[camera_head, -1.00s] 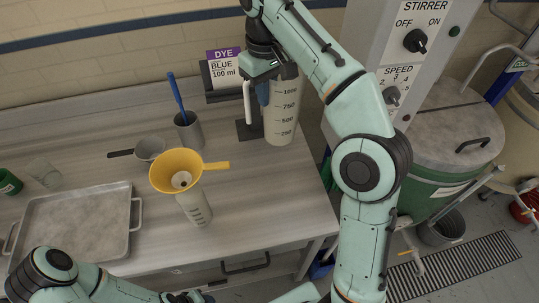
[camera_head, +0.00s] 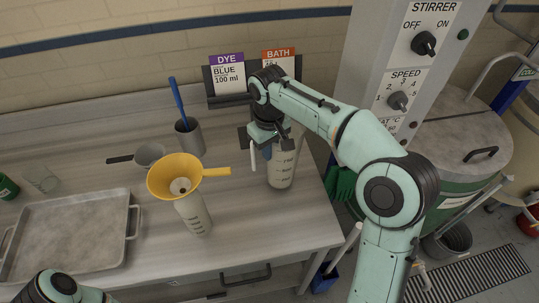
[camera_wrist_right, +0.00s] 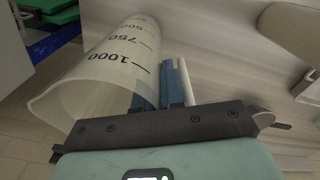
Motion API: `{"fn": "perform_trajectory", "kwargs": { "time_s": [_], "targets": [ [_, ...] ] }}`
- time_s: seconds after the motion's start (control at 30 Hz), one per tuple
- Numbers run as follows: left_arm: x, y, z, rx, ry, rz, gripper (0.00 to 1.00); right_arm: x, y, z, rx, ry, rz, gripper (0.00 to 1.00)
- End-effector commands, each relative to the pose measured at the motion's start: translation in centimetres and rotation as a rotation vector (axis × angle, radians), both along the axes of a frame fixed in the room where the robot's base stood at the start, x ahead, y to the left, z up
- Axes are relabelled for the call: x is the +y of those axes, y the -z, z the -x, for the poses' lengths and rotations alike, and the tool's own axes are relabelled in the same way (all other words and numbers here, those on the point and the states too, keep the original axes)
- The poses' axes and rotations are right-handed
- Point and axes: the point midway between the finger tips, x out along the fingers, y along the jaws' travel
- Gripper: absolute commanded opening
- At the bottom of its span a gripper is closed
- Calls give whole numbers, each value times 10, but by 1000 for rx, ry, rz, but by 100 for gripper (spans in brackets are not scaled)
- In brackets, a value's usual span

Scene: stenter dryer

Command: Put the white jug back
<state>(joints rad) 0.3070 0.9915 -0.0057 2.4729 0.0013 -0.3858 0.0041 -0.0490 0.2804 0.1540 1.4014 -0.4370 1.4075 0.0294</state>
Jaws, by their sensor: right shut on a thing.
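The white jug (camera_head: 281,172), translucent with dark volume marks, is near the right end of the bench. My right gripper (camera_head: 266,150) is shut on its handle side. In the right wrist view the jug (camera_wrist_right: 105,65) shows its 1000 and 750 marks and open rim beside the blue fingers (camera_wrist_right: 160,88). A white bar, apparently the handle (camera_wrist_right: 187,80), is at the fingers. The jug looks roughly upright; I cannot tell whether its base touches the bench. My left gripper is out of view.
A yellow funnel (camera_head: 160,181) sits in a smaller marked bottle (camera_head: 196,220) left of the jug. A grey cup (camera_head: 190,142) with a blue stick, a metal tray (camera_head: 65,240), and DYE (camera_head: 228,76) and BATH (camera_head: 279,62) cards stand around. Bench is clear in front of the jug.

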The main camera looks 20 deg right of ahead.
Motion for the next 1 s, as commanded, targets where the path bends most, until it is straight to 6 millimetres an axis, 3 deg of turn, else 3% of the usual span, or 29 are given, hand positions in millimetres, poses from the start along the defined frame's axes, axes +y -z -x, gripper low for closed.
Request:
{"fn": "perform_trajectory", "kwargs": {
  "time_s": [0.1,0.47,0.57,0.6,0.87,1.0],
  "targets": [
    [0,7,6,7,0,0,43,0,19,1,2,0,0,0],
    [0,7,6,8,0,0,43,0,21,1,0,0,0,0],
    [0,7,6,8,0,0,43,0,22,1,2,0,-1,31],
    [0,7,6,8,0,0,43,0,22,1,2,0,-1,34],
    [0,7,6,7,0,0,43,0,21,1,1,0,-1,34],
    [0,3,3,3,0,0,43,0,10,0,-3,0,-1,34]
  ]
}}
